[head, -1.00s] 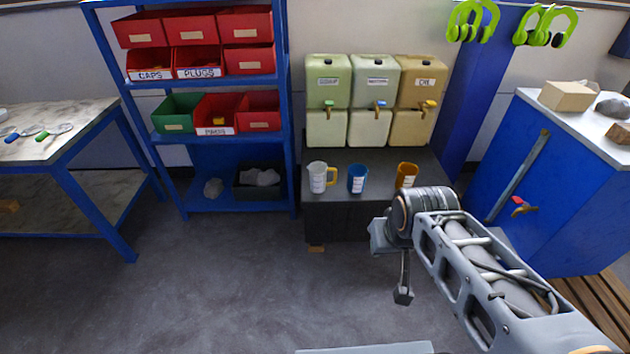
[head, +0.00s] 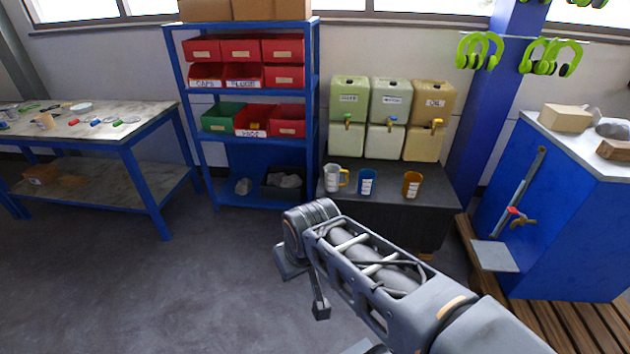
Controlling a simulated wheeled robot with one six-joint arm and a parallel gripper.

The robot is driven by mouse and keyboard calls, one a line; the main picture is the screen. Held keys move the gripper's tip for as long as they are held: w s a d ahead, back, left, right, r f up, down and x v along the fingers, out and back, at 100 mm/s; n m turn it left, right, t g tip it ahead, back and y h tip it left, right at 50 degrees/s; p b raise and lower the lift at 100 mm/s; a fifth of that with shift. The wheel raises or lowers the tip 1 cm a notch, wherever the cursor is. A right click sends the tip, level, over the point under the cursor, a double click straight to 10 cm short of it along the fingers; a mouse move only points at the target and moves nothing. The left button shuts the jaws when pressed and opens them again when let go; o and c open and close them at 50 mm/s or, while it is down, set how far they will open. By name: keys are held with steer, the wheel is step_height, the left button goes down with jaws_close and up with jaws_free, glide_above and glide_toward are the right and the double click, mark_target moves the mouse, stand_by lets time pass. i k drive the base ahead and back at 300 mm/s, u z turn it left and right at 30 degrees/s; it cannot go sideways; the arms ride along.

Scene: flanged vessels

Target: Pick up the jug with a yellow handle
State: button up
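The jug with a yellow handle (head: 331,178) is pale grey-white with markings on its side. It stands upright on the dark low stand (head: 385,206), leftmost of three vessels, with its handle to the right. My arm reaches in from the lower right, and its far end is in front of and below the stand, apart from the jug. My gripper (head: 320,310) seems to show only in part, as a small grey piece hanging below the arm. The rest is hidden behind the arm, so I cannot tell whether it is open or shut.
A blue cup (head: 367,182) and an orange-brown cup (head: 411,185) stand right of the jug. Tapped containers (head: 390,120) stand behind them. A blue shelf rack (head: 255,150) is to the left, a blue cabinet (head: 560,220) to the right. The floor at left is clear.

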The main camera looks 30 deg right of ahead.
mark_target(332, 171)
steer(key=u, duration=0.3)
steer(key=i, duration=1.7)
steer(key=z, duration=0.25)
steer(key=i, duration=1.2)
steer(key=z, duration=1.55)
steer(key=i, duration=0.85)
steer(key=z, duration=0.65)
